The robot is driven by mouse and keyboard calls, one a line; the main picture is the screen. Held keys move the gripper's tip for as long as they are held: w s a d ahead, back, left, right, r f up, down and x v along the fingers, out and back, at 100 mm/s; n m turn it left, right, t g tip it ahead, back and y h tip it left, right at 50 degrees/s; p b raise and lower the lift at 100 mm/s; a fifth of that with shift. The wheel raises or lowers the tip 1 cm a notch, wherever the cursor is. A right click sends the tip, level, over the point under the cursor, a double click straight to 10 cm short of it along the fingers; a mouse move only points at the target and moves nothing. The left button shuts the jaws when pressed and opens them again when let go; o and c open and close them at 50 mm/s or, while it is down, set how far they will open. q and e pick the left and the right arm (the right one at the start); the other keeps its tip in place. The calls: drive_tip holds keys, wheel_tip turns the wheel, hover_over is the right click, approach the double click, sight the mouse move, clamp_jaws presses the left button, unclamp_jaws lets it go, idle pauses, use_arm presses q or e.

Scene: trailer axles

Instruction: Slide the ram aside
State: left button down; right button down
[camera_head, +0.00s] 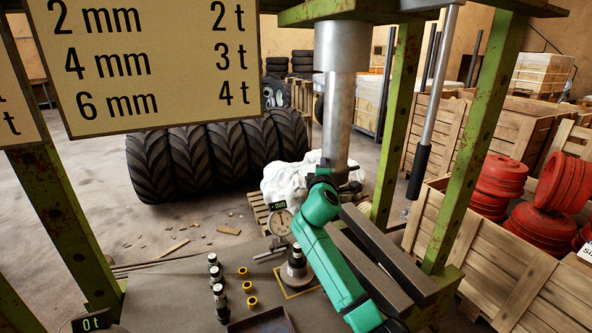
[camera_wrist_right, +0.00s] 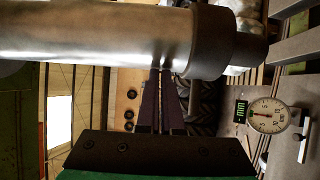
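The ram (camera_head: 340,95) is a thick silver cylinder hanging upright from the green top beam of the press. In the right wrist view the ram (camera_wrist_right: 95,38) lies across the top, with a darker collar (camera_wrist_right: 212,42) at its lower end. My right gripper (camera_head: 345,182) is at the ram's lower end, its teal wrist reaching up from the lower right. In the wrist view its two dark fingers (camera_wrist_right: 160,78) lie close together with no object between them. Their tips meet the ram's side; contact cannot be told for sure. My left gripper is not in view.
A dial gauge (camera_head: 280,222) stands below the ram, beside a dark-and-silver cylinder (camera_head: 297,262) in a yellow square. Several small black-and-silver pieces (camera_head: 217,285) and yellow rings (camera_head: 248,286) are at left. Green posts (camera_head: 400,110) and grey bars (camera_head: 385,255) bound the right side.

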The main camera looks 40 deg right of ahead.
drive_tip(key=s+d, duration=0.3)
drive_tip(key=d, duration=0.7)
drive_tip(key=shift+s+d+p, duration=0.3)
drive_tip(key=shift+s+d, duration=0.05)
drive_tip(key=shift+s, duration=0.05)
drive_tip(key=shift+f, duration=0.1)
